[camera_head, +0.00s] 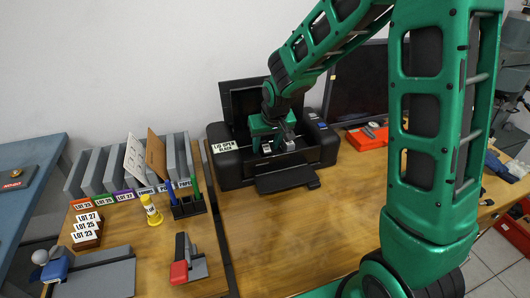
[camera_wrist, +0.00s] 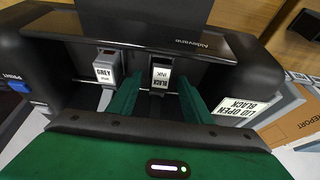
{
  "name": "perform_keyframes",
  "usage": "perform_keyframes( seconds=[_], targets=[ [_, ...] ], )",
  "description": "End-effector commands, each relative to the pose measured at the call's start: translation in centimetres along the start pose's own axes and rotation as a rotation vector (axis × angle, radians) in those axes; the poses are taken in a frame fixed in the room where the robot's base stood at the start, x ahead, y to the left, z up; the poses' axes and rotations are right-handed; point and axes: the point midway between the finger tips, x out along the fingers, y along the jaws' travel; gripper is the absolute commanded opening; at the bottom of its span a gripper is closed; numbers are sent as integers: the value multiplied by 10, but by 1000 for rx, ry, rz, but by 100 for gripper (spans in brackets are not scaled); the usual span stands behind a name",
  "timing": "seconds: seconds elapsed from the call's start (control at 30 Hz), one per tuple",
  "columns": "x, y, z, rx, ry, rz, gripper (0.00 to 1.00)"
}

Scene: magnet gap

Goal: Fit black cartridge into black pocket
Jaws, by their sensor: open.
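The black cartridge (camera_wrist: 160,76), with a white label reading INK BLACK upside down, stands in the right bay of the open printer (camera_wrist: 262,75) in the wrist view. A grey cartridge (camera_wrist: 106,68), labelled GREY, stands in the bay to its left. My gripper (camera_wrist: 158,92) is open, with one green finger on each side of the black cartridge. Whether the fingers touch it, and how deep it sits in the pocket, I cannot tell. In the head view my gripper (camera_head: 274,140) reaches into the printer (camera_head: 232,165), and hides part of the bay.
The printer's raised lid and front tray (camera_head: 287,177) bound the space around my gripper. A LID OPEN BLACK sign (camera_head: 224,146) is on its left. A side desk (camera_head: 150,240) holds files, a pen holder (camera_head: 189,206) and a stapler (camera_head: 185,262). The wooden desk before the printer is clear.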

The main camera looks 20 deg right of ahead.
Motion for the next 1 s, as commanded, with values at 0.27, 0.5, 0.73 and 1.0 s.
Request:
perform_keyframes(
  seconds=[0.27, 0.5, 0.73, 1.0],
  targets=[
    [4, 0, 0, 0, 0, 0, 45],
    [4, 0, 0, 0, 0, 0, 1],
    [3, 0, 0, 0, 0, 0, 0],
    [-9, 0, -6, 0, 3, 0, 0]
  ],
)
